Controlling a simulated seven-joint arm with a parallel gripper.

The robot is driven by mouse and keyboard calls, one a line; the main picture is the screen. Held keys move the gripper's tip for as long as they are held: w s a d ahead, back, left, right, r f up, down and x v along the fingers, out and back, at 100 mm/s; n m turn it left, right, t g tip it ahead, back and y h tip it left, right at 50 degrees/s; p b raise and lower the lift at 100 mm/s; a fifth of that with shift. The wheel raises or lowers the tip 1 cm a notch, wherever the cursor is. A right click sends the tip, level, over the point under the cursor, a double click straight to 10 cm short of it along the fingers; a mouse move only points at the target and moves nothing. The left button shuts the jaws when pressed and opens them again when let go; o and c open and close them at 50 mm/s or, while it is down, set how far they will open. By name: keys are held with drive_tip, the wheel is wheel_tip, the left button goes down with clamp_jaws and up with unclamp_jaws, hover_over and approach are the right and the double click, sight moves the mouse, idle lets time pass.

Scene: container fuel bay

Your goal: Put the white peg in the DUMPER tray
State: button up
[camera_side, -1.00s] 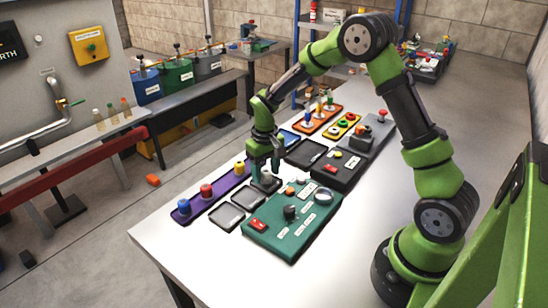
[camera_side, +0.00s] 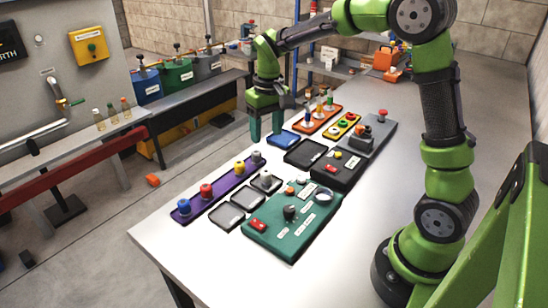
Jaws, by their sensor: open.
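A small pale piece (camera_side: 266,178), which looks like the white peg, stands in the farthest of three small dark trays (camera_side: 277,188) between the purple rack and the green panel. No DUMPER label can be read at this size, so I cannot tell which tray bears that name. My gripper (camera_side: 266,140) is open and empty, fingers pointing down. It is raised above the far left part of the table, near the blue tray (camera_side: 283,139) and well apart from the pale piece.
The purple rack (camera_side: 221,188) holds blue, red, yellow and grey knobs. A green panel (camera_side: 290,222), a black tray (camera_side: 305,153), a dark button box (camera_side: 338,168) and an orange rack (camera_side: 318,121) with upright pieces stand close by. The table's near right is clear.

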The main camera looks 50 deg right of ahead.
drive_tip(key=s+a+r+t+y, duration=0.1)
drive_tip(key=s+a+r+t, duration=0.2)
drive_tip(key=s, duration=0.6)
drive_tip(key=s+a+r+m+t, duration=0.1)
drive_tip(key=s+a+r+t, duration=0.2)
drive_tip(key=s, duration=0.7)
drive_tip(key=shift+a+r+t+y, duration=0.3)
drive_tip(key=shift+a+r+y, duration=0.1)
drive_tip(key=shift+a+r, duration=0.55)
drive_tip(key=shift+w, duration=0.1)
